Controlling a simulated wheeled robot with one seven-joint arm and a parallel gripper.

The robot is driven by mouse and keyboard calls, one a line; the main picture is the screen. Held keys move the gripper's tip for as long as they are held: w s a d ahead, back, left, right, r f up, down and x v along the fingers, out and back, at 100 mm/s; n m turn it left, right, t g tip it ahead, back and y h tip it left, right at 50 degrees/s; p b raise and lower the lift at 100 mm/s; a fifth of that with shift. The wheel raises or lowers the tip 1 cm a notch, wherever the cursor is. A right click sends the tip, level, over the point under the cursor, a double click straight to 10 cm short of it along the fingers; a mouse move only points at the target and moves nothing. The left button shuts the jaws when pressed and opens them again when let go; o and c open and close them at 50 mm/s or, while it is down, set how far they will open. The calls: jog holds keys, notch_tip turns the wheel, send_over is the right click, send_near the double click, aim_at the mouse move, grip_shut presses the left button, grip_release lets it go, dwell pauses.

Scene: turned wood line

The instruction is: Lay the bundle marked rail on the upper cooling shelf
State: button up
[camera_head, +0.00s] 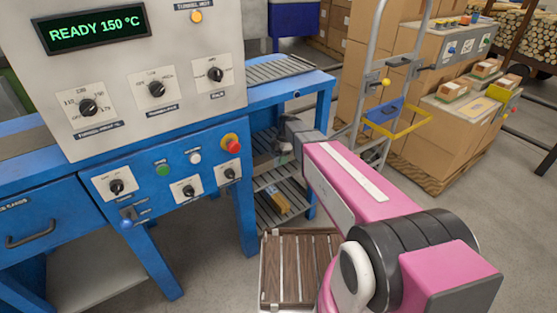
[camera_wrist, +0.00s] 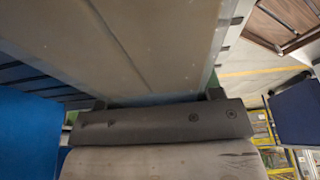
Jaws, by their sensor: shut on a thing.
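My gripper (camera_head: 284,152) reaches in at the upper part of a grey slatted rack under the blue machine's outfeed end; my own arm partly hides it. In the wrist view my gripper (camera_wrist: 157,98) is shut on a wide, film-like tan bundle (camera_wrist: 140,45) that extends away from the palm. No marking on it can be read. A slatted shelf (camera_head: 278,180) shows just below the gripper in the head view. Dark slats (camera_wrist: 35,75) lie to the left of the bundle in the wrist view. I cannot tell whether the bundle touches the shelf.
A yellowish item (camera_head: 277,200) lies on a lower shelf. A brown slatted wooden piece (camera_head: 300,265) is near my arm. The control panel (camera_head: 150,90) reads "READY 150 °C". A hand cart (camera_head: 372,100) and cardboard boxes (camera_head: 430,125) stand to the right. Blue machine legs flank the rack.

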jog(key=shift+f, duration=0.6)
jog(key=o, duration=1.4)
jog(key=shift+f, duration=0.15)
jog(key=shift+c, duration=0.2)
